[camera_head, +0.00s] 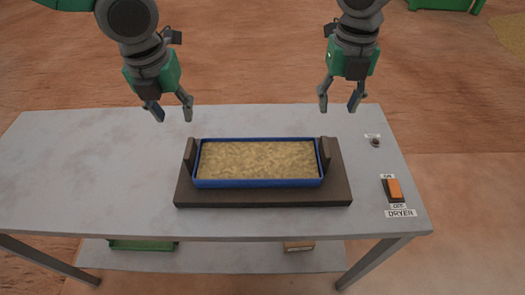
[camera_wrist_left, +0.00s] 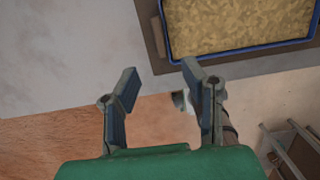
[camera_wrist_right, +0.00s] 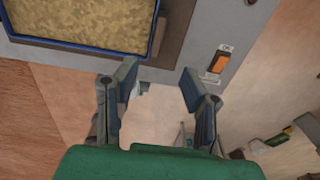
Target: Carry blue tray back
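The blue tray (camera_head: 258,183) sits on a dark brown base (camera_head: 262,198) on the table and is filled with a yellowish, grainy material. An upright dark block stands at each short end of the tray. My left gripper (camera_head: 170,114) is open and empty, apart from the tray, above the table's far edge to the tray's left. My right gripper (camera_head: 339,106) is open and empty, apart from the tray, above the far edge to its right. The tray also shows in the left wrist view (camera_wrist_left: 236,50) and in the right wrist view (camera_wrist_right: 80,46).
The grey table (camera_head: 90,170) is clear on its left side. An orange switch (camera_head: 394,189) labelled DRYER and a small dark button (camera_head: 375,142) are at its right. A lower shelf (camera_head: 220,259) holds a green item (camera_head: 143,245) and a brown item (camera_head: 299,246).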

